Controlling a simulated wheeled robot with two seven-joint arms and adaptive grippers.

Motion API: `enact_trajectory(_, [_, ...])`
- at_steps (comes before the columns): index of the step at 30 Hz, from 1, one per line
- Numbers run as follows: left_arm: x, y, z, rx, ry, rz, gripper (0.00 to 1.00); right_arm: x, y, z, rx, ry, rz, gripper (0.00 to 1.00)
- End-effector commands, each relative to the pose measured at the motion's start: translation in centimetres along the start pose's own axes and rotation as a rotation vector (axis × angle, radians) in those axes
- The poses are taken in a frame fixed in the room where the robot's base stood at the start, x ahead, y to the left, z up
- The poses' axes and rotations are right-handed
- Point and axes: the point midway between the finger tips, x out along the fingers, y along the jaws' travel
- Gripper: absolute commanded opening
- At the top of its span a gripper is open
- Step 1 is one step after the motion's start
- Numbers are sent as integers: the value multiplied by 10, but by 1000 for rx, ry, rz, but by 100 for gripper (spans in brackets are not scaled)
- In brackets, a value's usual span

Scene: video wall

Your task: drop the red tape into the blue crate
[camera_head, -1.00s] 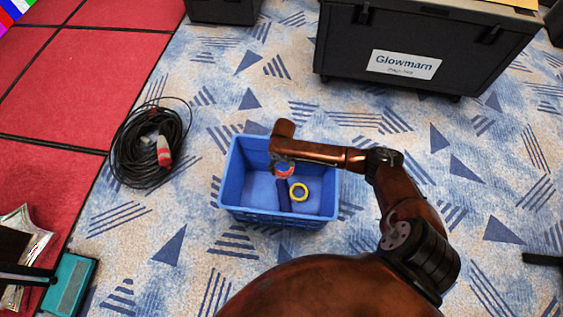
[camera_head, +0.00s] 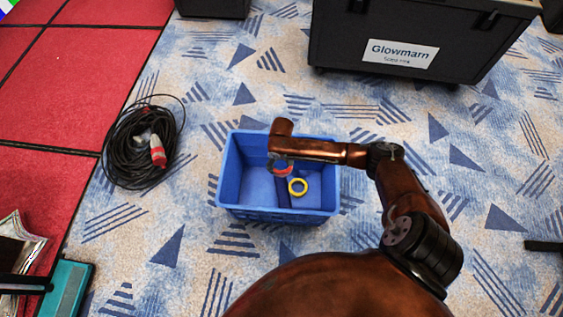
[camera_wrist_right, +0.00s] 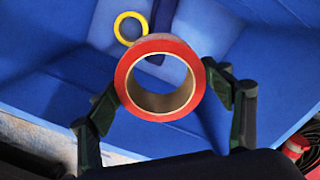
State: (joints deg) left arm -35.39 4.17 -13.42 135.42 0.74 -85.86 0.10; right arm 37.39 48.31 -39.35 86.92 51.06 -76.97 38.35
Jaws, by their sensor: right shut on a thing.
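The red tape (camera_wrist_right: 121,75) is a ring held between the two fingers of my right gripper (camera_wrist_right: 165,88) in the right wrist view. In the head view my right gripper (camera_head: 279,164) hangs over the blue crate (camera_head: 228,180), and a bit of the red tape (camera_head: 284,170) shows below it. The crate's inside also shows behind the tape in the right wrist view (camera_wrist_right: 60,105). How far the tape is above the crate floor is hard to tell. My left gripper is not in view.
A yellow tape ring (camera_head: 298,187) and a dark blue object (camera_head: 283,194) lie in the crate. A coiled black cable (camera_head: 120,160) with a red and white connector lies left of it. A black Glowmarn case (camera_head: 340,45) stands behind. Patterned carpet is free around the crate.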

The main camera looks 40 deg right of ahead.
Motion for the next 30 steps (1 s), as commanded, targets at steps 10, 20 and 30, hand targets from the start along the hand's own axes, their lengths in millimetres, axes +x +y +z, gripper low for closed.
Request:
enact_trajectory(10, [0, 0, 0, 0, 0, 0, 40, 0, 0, 0, 0, 0, 0, 93])
enact_trajectory(20, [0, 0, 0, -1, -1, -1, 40, -1, 0, 1, 0, -1, 0, 94])
enact_trajectory(30, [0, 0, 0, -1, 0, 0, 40, -53, 0, -1, -1, 3, -1, 94])
